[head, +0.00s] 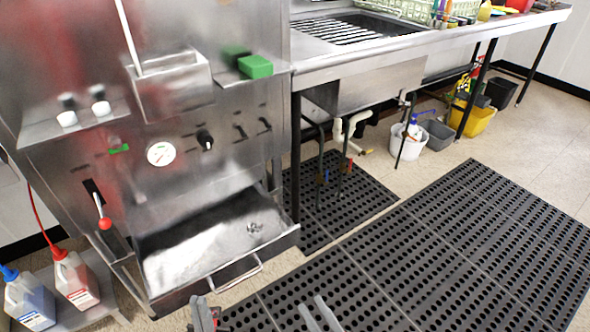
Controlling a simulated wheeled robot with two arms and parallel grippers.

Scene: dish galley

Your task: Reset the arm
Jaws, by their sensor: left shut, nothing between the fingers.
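My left gripper (203,308) shows at the bottom edge, just left of centre. Its grey fingers are together and hold nothing. It is in front of the open steel drawer (205,245) of the dish machine, close to the drawer's lower front edge in the picture. My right gripper (314,308) shows at the bottom edge, right of the left one. Its two grey fingers stand apart with nothing between them, over the black floor mat (440,235). Most of both arms is outside the view.
The dish machine (110,165) stands at left, its drawer handle (240,277) sticking out. Red (78,280) and blue (30,300) bottles stand at lower left. A steel sink counter (440,42) runs along the back. Buckets, one yellow (472,118), stand beneath it. The matted floor at right is clear.

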